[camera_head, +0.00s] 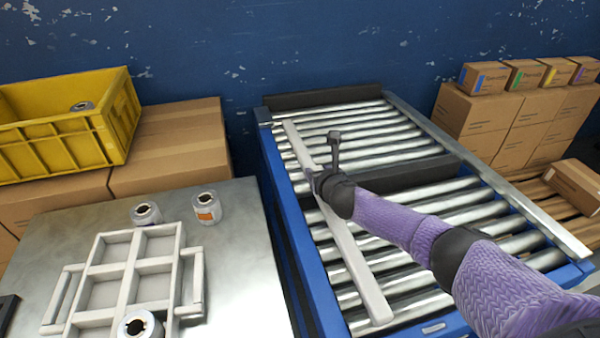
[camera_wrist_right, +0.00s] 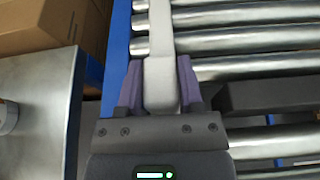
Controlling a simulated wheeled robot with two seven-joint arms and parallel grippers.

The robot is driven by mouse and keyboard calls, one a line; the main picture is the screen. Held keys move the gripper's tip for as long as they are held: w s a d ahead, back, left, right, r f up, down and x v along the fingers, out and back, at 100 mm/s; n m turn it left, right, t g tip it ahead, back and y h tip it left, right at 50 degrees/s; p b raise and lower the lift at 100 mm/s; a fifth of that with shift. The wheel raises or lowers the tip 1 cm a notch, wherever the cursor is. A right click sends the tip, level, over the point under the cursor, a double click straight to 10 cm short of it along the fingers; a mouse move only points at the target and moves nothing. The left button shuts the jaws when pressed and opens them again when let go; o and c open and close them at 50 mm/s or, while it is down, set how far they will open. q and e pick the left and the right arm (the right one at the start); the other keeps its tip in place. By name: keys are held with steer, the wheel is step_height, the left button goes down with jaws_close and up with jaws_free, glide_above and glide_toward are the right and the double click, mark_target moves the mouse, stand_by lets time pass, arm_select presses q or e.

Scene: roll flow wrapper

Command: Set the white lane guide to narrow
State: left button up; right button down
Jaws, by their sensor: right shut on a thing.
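The white lane guide (camera_head: 357,262) is a long straight bar lying lengthwise over the rollers, along the left side of the conveyor (camera_head: 322,272). It is slightly angled to the blue side rail. My right gripper (camera_head: 316,184) is shut on the lane guide near its middle. In the right wrist view the guide (camera_wrist_right: 160,50) runs between the two purple fingers of my right gripper (camera_wrist_right: 160,95). A dark upright lever or post (camera_head: 334,148) shows just beyond the gripper. The part of the guide under the gripper is hidden. My left gripper is not in view.
A metal table (camera_head: 245,250) left of the conveyor holds a white divided tray (camera_head: 127,236) and several rolls. A yellow crate (camera_head: 118,120) sits on cartons behind it. Cartons (camera_head: 515,118) stand to the right. The rollers right of the guide are clear except for my right arm above them.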

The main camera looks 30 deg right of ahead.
steer(key=d, duration=0.2)
steer(key=s+d, duration=0.1)
steer(key=d, duration=0.1)
steer(key=shift+a, duration=0.1)
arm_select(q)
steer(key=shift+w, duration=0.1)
arm_select(e)
steer(key=c, duration=0.7)
jaws_free()
steer(key=o, duration=0.5)
steer(key=shift+s+d, duration=0.1)
steer(key=shift+d, duration=0.1)
steer(key=shift+c, duration=0.2)
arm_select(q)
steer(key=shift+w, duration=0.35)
